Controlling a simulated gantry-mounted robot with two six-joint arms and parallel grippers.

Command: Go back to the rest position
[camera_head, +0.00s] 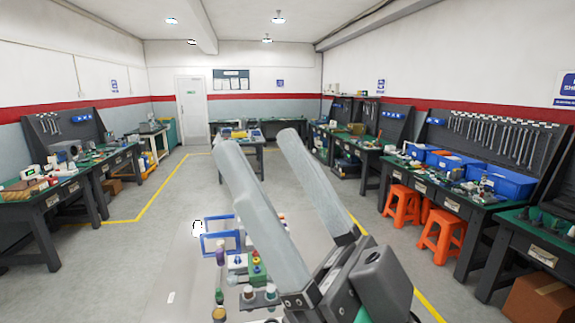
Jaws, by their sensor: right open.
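My right gripper (258,146) is large in the middle of the head view, raised above the near grey table (165,285). Its two long grey fingers stand apart, with nothing between them. It hides part of the table and some of the objects on it. My left gripper is not in view.
The near table holds a blue frame (219,243), a purple-topped bottle (220,252) and small coloured parts (257,270). Workbenches (480,195) with blue bins line the right side, with orange stools (441,235) beside them. Another bench (45,200) stands left. The floor between is open.

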